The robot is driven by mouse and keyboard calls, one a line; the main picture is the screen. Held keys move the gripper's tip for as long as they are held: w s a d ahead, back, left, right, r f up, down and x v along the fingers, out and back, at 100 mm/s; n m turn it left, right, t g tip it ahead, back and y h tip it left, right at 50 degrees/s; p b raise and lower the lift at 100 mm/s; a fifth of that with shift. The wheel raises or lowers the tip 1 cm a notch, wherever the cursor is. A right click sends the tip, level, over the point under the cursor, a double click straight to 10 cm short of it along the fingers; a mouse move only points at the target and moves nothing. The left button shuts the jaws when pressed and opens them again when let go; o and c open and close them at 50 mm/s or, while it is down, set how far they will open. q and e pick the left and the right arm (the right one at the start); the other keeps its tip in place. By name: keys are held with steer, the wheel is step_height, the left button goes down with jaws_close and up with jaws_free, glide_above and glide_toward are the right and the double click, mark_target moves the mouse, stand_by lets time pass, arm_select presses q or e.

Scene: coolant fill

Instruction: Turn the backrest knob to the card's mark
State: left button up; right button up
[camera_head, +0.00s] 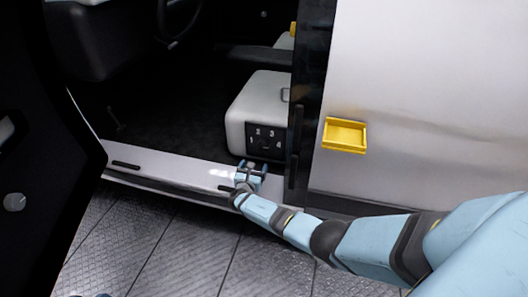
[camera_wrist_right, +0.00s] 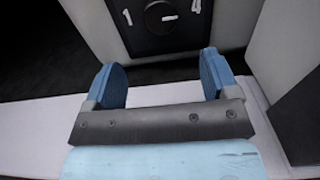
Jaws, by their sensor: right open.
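The backrest knob (camera_wrist_right: 159,15) is a dark round dial on a black panel (camera_head: 265,141) at the front of the pale seat base. White numerals 1 to 4 surround it; the wrist view shows only the 1 and the 4, with the top cut off. My right gripper (camera_head: 251,166) is open and empty, just below and in front of the panel, over the door sill. Its two blue fingers (camera_wrist_right: 166,78) are spread wide and apart from the knob. I cannot make out a card. My left gripper is out of view.
A yellow tray (camera_head: 345,136) is fixed on the white body panel to the right. A dark pillar (camera_head: 311,90) stands right of the seat base. The open dark door (camera_head: 45,150) is at left. The pale sill (camera_head: 160,165) and dark cabin floor (camera_head: 180,115) are clear.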

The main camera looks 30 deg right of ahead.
mark_target(263, 146)
steer(key=b+x, duration=0.1)
steer(key=x, duration=0.1)
steer(key=b+x, duration=0.1)
steer(key=x, duration=0.1)
steer(key=shift+w+d+f+b, duration=0.2)
steer(key=shift+d+b, duration=0.1)
steer(key=b+x, duration=0.4)
steer(key=x, duration=0.3)
steer(key=shift+w+d+b, duration=0.1)
steer(key=shift+w+b, duration=0.05)
steer(key=shift+b, duration=0.2)
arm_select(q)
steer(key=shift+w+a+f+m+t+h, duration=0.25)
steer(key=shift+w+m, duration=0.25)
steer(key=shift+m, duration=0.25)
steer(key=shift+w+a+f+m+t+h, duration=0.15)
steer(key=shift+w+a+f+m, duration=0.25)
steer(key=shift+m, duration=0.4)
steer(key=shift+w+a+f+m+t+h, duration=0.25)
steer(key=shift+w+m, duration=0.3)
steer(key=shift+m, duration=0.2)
arm_select(e)
steer(key=shift+w+d+r, duration=0.2)
steer(key=shift+w+d, duration=0.15)
steer(key=shift+d, duration=0.1)
steer(key=c, duration=0.9)
